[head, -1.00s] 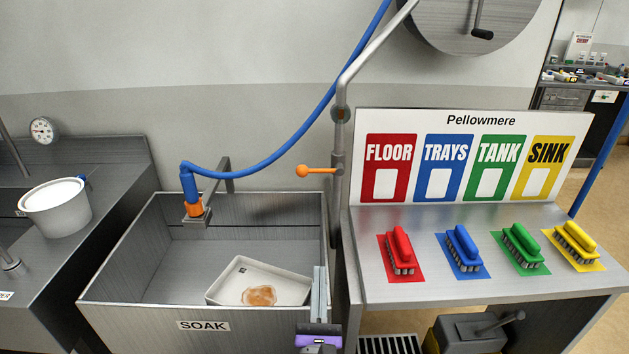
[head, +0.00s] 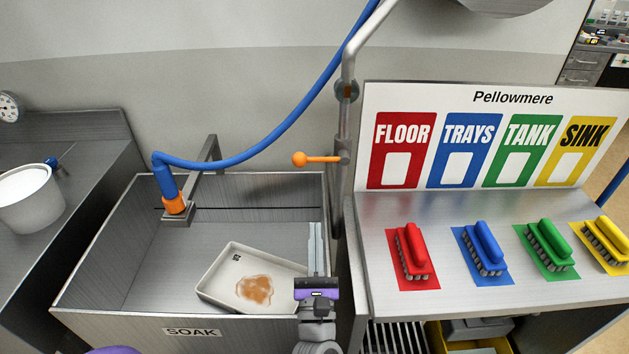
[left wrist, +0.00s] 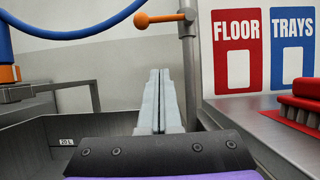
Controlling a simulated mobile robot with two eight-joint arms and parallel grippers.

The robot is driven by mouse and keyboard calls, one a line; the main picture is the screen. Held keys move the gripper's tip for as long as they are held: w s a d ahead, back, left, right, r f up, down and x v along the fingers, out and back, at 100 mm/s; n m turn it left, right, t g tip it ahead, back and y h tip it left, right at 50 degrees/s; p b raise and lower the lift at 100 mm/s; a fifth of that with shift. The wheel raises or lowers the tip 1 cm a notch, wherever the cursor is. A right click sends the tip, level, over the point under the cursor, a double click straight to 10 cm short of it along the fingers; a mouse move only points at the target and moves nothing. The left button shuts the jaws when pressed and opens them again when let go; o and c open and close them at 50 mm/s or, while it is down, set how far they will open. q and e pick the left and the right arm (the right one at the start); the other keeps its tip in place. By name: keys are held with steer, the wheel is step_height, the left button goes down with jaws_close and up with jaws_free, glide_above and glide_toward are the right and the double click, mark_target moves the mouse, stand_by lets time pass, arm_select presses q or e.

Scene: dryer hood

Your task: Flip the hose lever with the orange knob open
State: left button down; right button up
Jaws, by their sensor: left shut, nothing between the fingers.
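The hose lever with the orange knob (head: 299,159) sticks out to the left from the grey upright pipe (head: 343,175) behind the sink's right side. The lever lies about level. In the left wrist view the orange knob (left wrist: 141,20) is ahead, above and slightly left of the fingertips. My left gripper (head: 316,228) is shut and empty, over the right side of the soak sink, in front of and below the lever. In the left wrist view its two fingers (left wrist: 160,75) are together, apart from the lever. My right gripper is not in view.
The soak sink (head: 90,290) holds a white tray (head: 215,272) with a brownish stain. The blue hose (head: 260,150) hangs to an orange-tipped nozzle at the left. To the right, a steel bench (head: 380,215) carries several coloured brushes before a sign board (head: 480,95).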

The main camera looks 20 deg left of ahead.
mark_target(318, 159)
arm_select(q)
steer(key=w+a+r+p, duration=0.2)
steer(key=w+r, duration=0.6)
steer(key=shift+a, duration=0.15)
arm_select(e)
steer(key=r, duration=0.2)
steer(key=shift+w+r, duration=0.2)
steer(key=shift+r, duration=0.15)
